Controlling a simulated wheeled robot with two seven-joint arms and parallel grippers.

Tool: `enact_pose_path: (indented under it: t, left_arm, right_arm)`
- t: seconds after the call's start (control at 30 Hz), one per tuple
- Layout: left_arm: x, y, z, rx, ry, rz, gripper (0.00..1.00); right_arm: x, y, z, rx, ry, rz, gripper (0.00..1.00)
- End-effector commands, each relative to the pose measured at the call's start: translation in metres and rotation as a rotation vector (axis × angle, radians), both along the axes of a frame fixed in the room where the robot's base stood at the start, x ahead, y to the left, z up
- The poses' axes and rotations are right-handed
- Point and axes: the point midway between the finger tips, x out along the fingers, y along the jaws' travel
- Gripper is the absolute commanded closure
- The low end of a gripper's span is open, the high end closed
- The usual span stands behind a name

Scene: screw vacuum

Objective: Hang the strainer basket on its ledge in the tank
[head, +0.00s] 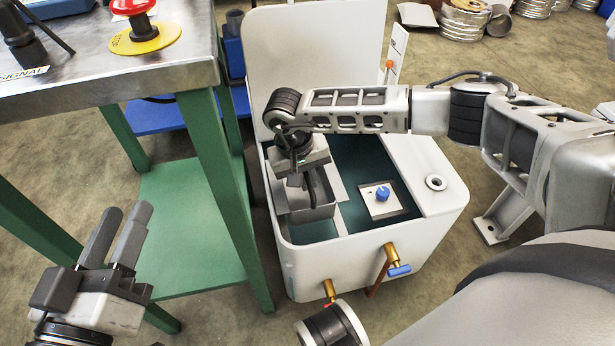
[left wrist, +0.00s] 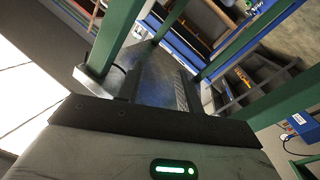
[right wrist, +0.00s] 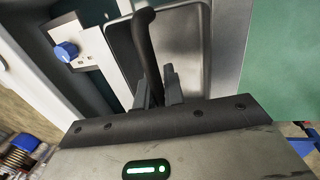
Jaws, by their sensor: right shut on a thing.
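The white tank (head: 420,200) stands open in the head view, dark teal inside. The grey strainer basket (head: 312,214) is at the left part of its opening. It also shows in the right wrist view (right wrist: 187,40), with its dark curved handle (right wrist: 143,38). My right gripper (head: 311,183) is shut on this handle, above the basket. The ledge is not clearly visible, and I cannot tell whether the basket touches it. My left gripper (head: 122,228) is empty and looks open, left of the tank and in front of the green bench.
A blue knob (head: 382,194) on a white plate sits right of the basket. The raised lid (head: 315,50) stands behind. Brass valves (head: 391,254) stick out from the tank's front. The metal-topped bench (head: 180,72) with green legs is close on the left.

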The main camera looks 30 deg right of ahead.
Motion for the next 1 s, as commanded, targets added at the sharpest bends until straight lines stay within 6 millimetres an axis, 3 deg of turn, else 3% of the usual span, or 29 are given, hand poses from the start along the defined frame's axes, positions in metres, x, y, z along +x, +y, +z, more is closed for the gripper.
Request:
enact_pose_path:
  t: [0.67, 0.7, 0.77, 1.0]
  left_arm:
    - [0.009, 0.005, 0.017, 0.042, -0.163, 0.027, 0.64]
    - [0.010, 0.005, 0.020, 0.044, -0.172, 0.028, 0.64]
    - [0.010, 0.005, 0.020, 0.044, -0.173, 0.028, 0.64]
    - [0.010, 0.004, 0.020, 0.045, -0.169, 0.026, 0.64]
  right_arm:
    - [0.000, 0.000, -0.013, 0.000, -0.001, 0.000, 1.00]
    - [0.000, 0.000, -0.013, 0.001, -0.001, 0.000, 0.81]
    - [0.000, 0.000, -0.012, 0.001, -0.001, 0.000, 0.65]
    - [0.000, 0.000, -0.013, 0.000, 0.000, 0.001, 0.64]
